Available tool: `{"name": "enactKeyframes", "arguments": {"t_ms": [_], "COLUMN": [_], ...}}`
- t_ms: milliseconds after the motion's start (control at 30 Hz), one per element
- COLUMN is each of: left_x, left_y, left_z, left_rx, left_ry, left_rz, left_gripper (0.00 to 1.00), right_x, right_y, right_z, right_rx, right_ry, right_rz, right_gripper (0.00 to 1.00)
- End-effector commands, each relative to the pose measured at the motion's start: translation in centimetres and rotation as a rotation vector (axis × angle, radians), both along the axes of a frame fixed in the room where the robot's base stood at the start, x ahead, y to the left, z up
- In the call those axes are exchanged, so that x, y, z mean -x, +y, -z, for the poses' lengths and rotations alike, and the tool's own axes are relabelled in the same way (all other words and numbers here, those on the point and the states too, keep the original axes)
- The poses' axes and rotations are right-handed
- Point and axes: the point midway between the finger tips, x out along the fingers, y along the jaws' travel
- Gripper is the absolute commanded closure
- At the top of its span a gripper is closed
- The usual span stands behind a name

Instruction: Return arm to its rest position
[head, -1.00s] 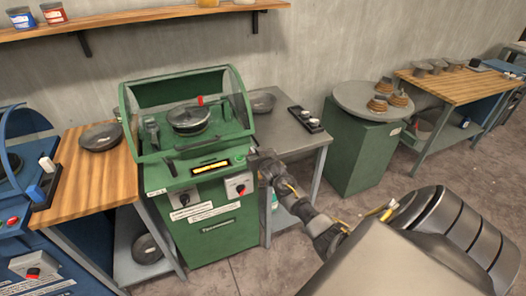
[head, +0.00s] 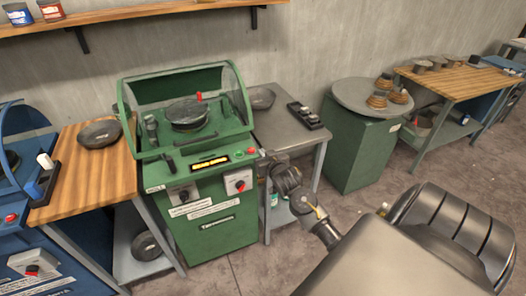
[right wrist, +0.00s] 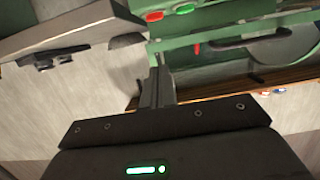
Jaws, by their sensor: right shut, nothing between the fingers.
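My right gripper (head: 279,160) is in front of the grey side table, just right of the green spinning machine (head: 215,226). It is empty and apart from the machine's front panel. In the right wrist view its fingers (right wrist: 157,88) are together with nothing between them. The arm reaches in from the lower right, and part of the gripper is hard to make out against the table. A dark bowl (head: 188,113) sits inside the machine under the raised clear hood. The left gripper is not in view.
The grey side table (head: 290,132) stands close behind my right gripper. A red knob (head: 239,183) is on the machine front. A wooden table (head: 98,175) with a dark bowl (head: 99,133) stands left. A green cabinet (head: 355,151) stands right, with open floor before it.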

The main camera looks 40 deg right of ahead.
Motion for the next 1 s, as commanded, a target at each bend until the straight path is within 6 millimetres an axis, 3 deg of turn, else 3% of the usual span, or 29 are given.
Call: {"name": "enactKeyframes", "arguments": {"t_ms": [700, 767, 867, 1000], "left_x": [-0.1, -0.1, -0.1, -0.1], "left_y": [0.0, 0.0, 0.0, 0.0], "left_z": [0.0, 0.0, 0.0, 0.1], "left_rx": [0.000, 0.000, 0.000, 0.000], "left_ry": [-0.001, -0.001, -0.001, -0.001], "left_rz": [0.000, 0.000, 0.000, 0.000], "left_gripper": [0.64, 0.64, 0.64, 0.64], "right_x": [-0.2, -0.3, 0.0, 2.9], "right_y": [0.0, -0.2, 0.4, 2.5], "right_z": [0.2, 2.3, 7.7, 18.3], "right_rx": [0.042, 0.060, 0.079, 0.085], "right_ry": [0.000, 0.035, 0.129, 0.309], "right_rz": [-0.015, -0.024, -0.052, -0.110], "right_gripper": [1.00, 1.00, 1.00, 1.00]}}
